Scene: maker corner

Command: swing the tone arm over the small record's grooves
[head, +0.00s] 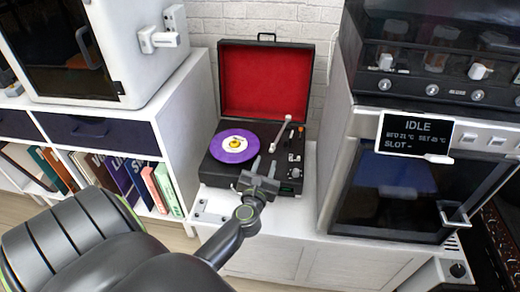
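The record player (225,172) is a black case with its red-lined lid open, on the white cabinet. A small purple record (226,154) with a pale, orange-yellow centre lies on the left of its deck. The pale tone arm (281,132) stands to the right of the record, slanting from its upper end down toward the front, and looks clear of the grooves. My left gripper (264,166) is at the front of the deck, right of the record and near the tone arm's lower end. Its two fingers are apart, with nothing seen between them. My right gripper is out of view.
Knobs and sliders (294,157) sit on the deck's right side. The raised lid (264,82) stands behind. A dark oven-like machine with an IDLE display (414,132) is on the right. A white shelf with books (126,183) and a white cabinet machine (133,55) are on the left.

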